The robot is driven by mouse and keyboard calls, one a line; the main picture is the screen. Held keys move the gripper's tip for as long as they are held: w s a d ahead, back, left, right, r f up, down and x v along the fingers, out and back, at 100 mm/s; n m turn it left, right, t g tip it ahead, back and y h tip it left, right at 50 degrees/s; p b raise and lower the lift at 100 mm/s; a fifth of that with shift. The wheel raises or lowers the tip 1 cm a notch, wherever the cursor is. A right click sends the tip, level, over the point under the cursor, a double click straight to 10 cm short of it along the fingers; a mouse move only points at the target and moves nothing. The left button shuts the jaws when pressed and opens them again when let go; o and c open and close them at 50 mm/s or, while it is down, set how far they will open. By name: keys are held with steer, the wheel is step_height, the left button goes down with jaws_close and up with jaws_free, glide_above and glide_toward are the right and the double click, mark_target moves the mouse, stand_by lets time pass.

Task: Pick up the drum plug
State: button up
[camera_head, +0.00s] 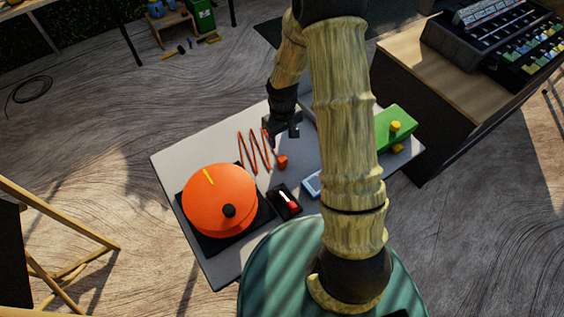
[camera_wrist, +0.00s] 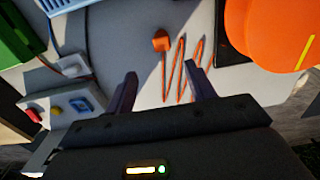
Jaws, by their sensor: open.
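The drum plug (camera_head: 282,162) is a small orange block on the grey cart top, at the end of a zigzag orange cable (camera_head: 254,150). A large orange drum (camera_head: 216,205) with a black knob and a yellow stripe lies left of it. My gripper (camera_head: 283,131) is open and empty above the cart, behind the plug in the head view. In the wrist view the plug (camera_wrist: 161,40) shows beyond the gap between my open fingers (camera_wrist: 160,74), apart from them. The cable (camera_wrist: 183,72) lies partly behind the right finger.
A light blue item (camera_head: 311,184) and a green box (camera_head: 400,125) are to the right. A pale box with coloured buttons (camera_wrist: 83,122) is at left in the wrist view. A wooden desk (camera_head: 425,65) stands beyond.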

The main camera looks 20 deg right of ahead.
mark_target(282, 158)
step_height(282, 158, down, 7)
steer(key=shift+f, duration=0.1)
stand_by(0.4)
steer(key=shift+s+a+f+p, duration=0.15)
steer(key=shift+f+p, duration=0.1)
steer(key=shift+f, duration=1.05)
steer(key=shift+s+f+p, duration=0.1)
steer(key=shift+f+p, duration=0.1)
steer(key=shift+f, duration=1.05)
steer(key=c, duration=1.1)
steer(key=shift+r, duration=0.1)
